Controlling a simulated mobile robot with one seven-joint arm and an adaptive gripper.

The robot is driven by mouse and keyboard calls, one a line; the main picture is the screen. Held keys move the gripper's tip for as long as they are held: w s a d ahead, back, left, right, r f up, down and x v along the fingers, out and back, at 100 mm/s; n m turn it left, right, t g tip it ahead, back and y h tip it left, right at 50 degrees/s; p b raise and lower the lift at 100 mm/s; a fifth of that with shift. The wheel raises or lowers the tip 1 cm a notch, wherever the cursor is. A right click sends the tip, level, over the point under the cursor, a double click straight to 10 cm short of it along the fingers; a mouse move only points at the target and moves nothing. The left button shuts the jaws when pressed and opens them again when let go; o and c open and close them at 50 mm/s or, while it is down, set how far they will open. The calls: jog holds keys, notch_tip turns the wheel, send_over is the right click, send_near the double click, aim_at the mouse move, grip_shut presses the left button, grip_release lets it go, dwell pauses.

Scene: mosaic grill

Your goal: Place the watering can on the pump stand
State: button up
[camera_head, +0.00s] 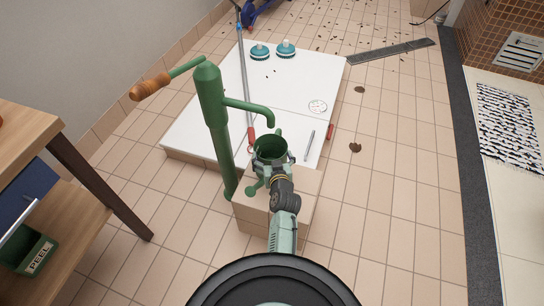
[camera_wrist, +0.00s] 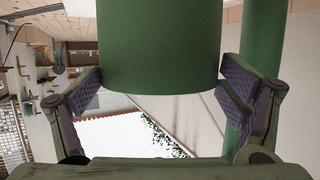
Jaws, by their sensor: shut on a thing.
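A dark green watering can (camera_head: 270,147) with an open round top is at the end of my arm in the head view. In the wrist view the can (camera_wrist: 160,45) fills the top middle between the two fingers. My gripper (camera_wrist: 160,92) is shut on its sides. The green pump (camera_head: 212,110) with a wooden handle stands left of the can, and its spout curves out just beyond and above the can's mouth. The tan tiled pump stand (camera_head: 305,190) shows beneath the can and gripper. Whether the can's base touches the stand is hidden.
A white-topped platform (camera_head: 195,130) lies behind, with two teal round items (camera_head: 285,49), a long-handled tool (camera_head: 243,85) and a small rod (camera_head: 310,145). A wooden table (camera_head: 30,140) with a green PEEL box (camera_head: 35,255) is at left. Tiled floor at right is mostly clear.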

jog(key=shift+r, duration=0.2)
jog(key=shift+f, duration=0.2)
jog(key=o, duration=1.5)
